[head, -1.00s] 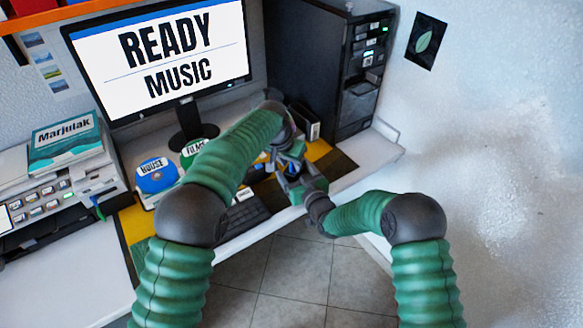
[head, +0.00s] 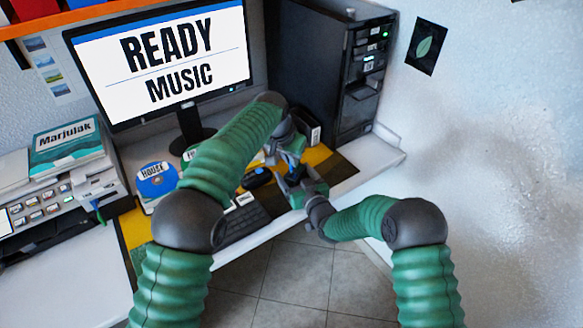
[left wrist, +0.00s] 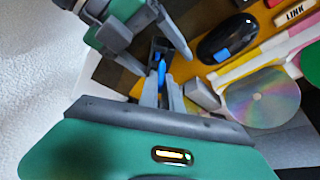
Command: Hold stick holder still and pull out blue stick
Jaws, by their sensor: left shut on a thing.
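In the left wrist view, a blue stick (left wrist: 161,73) stands between the fingertips of my left gripper (left wrist: 162,92), which is shut on it. A small dark stick holder (left wrist: 158,46) is just beyond the stick. The fingers of my right gripper (left wrist: 155,48) are spread on either side of the holder; whether they press on it is unclear. In the head view my left gripper (head: 287,155) is above my right gripper (head: 303,182), close together over the desk edge.
A black mouse (head: 257,178) and keyboard (head: 245,218) lie left of the grippers. A black computer tower (head: 345,75) stands behind, and a monitor (head: 165,55) behind left. A shiny disc (left wrist: 262,97) lies on the desk. The wall at right bounds the space.

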